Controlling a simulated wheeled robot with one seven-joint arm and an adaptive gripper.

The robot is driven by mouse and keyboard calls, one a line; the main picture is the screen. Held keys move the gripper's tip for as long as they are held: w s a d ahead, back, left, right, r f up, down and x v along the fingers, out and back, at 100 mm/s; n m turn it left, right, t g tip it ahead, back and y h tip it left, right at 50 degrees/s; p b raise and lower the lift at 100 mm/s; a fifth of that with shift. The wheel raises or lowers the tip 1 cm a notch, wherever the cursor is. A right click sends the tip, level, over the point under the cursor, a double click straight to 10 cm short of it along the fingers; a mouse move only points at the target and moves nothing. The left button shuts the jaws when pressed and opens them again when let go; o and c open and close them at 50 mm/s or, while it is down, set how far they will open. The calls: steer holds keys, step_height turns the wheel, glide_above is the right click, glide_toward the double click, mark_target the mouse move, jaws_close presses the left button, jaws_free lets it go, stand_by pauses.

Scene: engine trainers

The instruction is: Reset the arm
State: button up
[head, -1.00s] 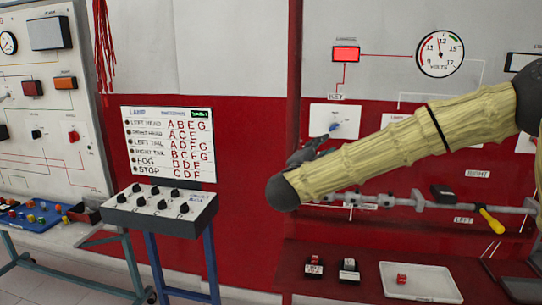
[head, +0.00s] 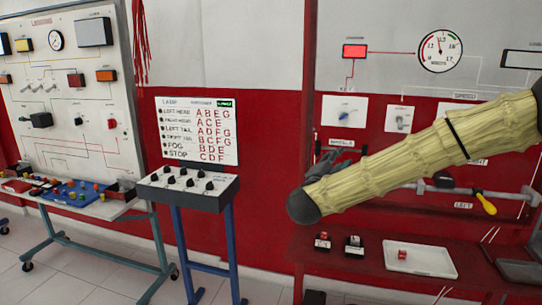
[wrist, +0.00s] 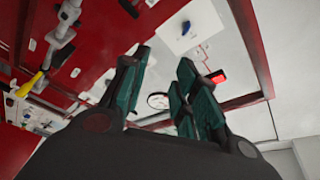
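My arm, in a pale yellow ribbed sleeve with dark joints, crosses the right half of the head view. My gripper (head: 335,162) shows there as a small dark shape, partly hidden behind the arm, in front of the red wall panel. In the wrist view my gripper (wrist: 163,62) has its green-lined fingers spread apart with nothing between them. It is open and empty. Beyond the fingers are a white plate with a blue knob (wrist: 186,27), a lit red lamp (wrist: 218,76) and a round gauge (wrist: 158,100), none of them touched.
A lamp chart (head: 197,131) hangs on the red wall above a switch box (head: 188,186) on blue legs. A trainer board (head: 75,90) stands at left. At right, a red shelf holds a white tray (head: 440,262) with a red block. A yellow-handled tool (head: 484,203) is above. Floor is open at lower left.

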steer(key=s+a+f+n+y, duration=0.1)
steer(key=a+f+n+y, duration=0.1)
steer(key=f, duration=0.5)
steer(key=s+a+f+n+y, duration=0.1)
steer(key=a+f+n+y, duration=0.15)
steer(key=f, duration=0.35)
steer(key=s+f+n+g+y+p, duration=0.1)
steer(key=s+f+n+g+y, duration=0.3)
steer(key=f, duration=0.6)
steer(key=s+a+f+n, duration=0.1)
steer(key=s+f, duration=0.5)
steer(key=f, duration=0.4)
steer(key=s+f+n+g+y+p, duration=0.1)
steer(key=s+f+n+g+y, duration=0.15)
steer(key=s+f, duration=0.55)
steer(key=s+d+f+n+g, duration=0.2)
steer(key=s+f+n+g, duration=0.15)
steer(key=s+f, duration=0.95)
steer(key=s+d+f+n+g, duration=0.1)
steer(key=s+d+f+g, duration=0.1)
steer(key=s, duration=0.8)
steer(key=s+d+f+n+g+h, duration=0.1)
steer(key=s+d+g, duration=0.3)
steer(key=s, duration=0.7)
steer(key=shift+s+d+f+g+p, duration=0.3)
steer(key=shift+d+f+g+p, duration=0.15)
steer(key=shift+f, duration=0.15)
